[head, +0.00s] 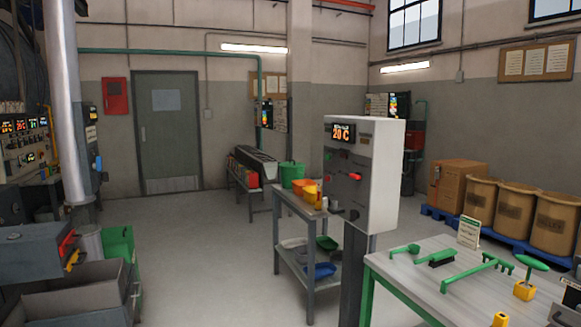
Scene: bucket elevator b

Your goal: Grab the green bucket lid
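A green bucket (292,175) stands at the far end of the grey cart in the middle of the room. It is small in the view, and I cannot tell whether a lid sits on it. A green shallow item (327,243) lies on the cart's lower shelf; I cannot tell whether it is a lid. Neither of my grippers is in view.
The grey cart (284,205) also holds orange and yellow containers (311,187). A white control cabinet (372,175) on a post stands beside it. A table (430,285) with green tools is at front right. Open floor (205,265) lies left of the cart.

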